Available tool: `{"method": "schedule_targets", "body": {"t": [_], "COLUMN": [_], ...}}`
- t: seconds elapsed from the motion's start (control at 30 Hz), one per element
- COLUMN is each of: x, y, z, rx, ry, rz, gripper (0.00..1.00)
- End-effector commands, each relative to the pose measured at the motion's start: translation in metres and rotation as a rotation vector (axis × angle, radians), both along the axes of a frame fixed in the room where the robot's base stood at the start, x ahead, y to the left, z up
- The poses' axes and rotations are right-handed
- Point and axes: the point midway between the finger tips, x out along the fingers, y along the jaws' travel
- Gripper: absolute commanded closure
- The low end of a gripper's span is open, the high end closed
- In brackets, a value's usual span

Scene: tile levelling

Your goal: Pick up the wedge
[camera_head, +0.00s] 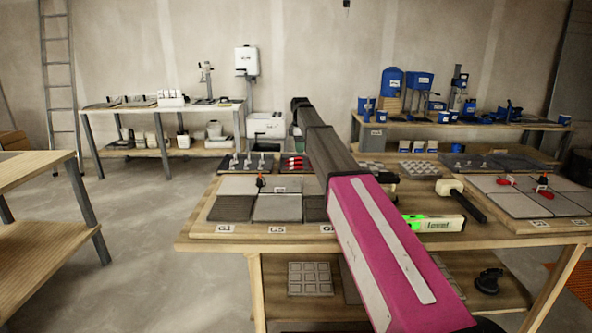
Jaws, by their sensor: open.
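Several red wedges (293,162) lie together in a dark tray at the back of the near workbench, just left of my arm. More small red pieces, which look like wedges, lie on the tiles at the right: one (543,187) near the joint and one (505,181) farther left. My arm reaches up and away across the bench from the lower right. Its end is hidden behind its own links, so I cannot make out my gripper or its fingertips.
The near workbench (190,242) carries grey tiles (277,208), a tray of upright clips (248,162), a green-lit level (433,223) and a mallet (450,187). Another table (30,170) stands left. Shelved benches line the wall.

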Motion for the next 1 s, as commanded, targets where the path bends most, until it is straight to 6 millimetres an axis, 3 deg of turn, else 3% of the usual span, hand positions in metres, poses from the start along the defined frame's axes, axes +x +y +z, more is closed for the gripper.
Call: {"method": "schedule_targets", "body": {"t": [0.2,0.47,0.7,1.0], "x": [-0.001,-0.003,-0.007,-0.006], "y": [0.0,0.001,0.002,0.002], "z": [-0.033,-0.051,-0.084,-0.091], "rx": [0.0,0.0,0.0,0.0], "ry": [0.001,0.0,0.001,-0.001], "rz": [0.0,0.0,0.0,0.0], "gripper": [0.47,0.47,0.47,0.47]}}
